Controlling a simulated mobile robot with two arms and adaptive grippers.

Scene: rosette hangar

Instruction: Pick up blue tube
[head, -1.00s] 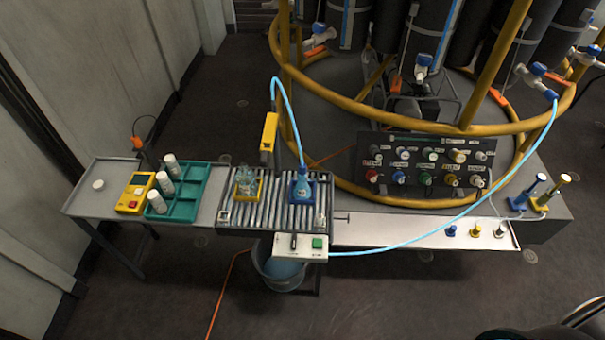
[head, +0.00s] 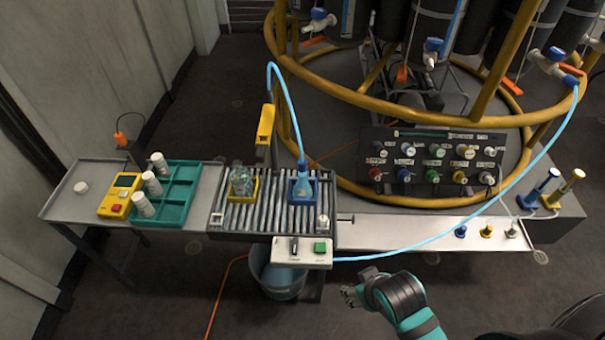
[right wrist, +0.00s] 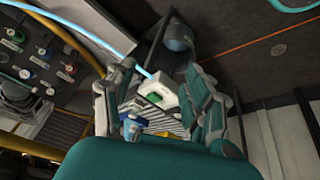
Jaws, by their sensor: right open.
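A long light-blue tube (head: 480,214) hangs from a blue-tipped valve at the right and curves down to a white box with a green button; it also shows in the right wrist view (right wrist: 90,35). A shorter light-blue tube (head: 288,105) arches down to a blue-filled flask. I cannot tell which is meant. My right gripper (head: 357,291) is open and empty, below and in front of the long tube, apart from it. Its spread fingers show in the right wrist view (right wrist: 160,100). My left gripper is not in view.
The white button box (head: 303,252) sits at the front of the roller table (head: 272,218), with a bucket (head: 283,280) below. A white shelf (head: 400,229) carries small coloured pegs. A yellow ring frame (head: 400,98) and knob panel (head: 432,160) stand behind. Floor in front is open.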

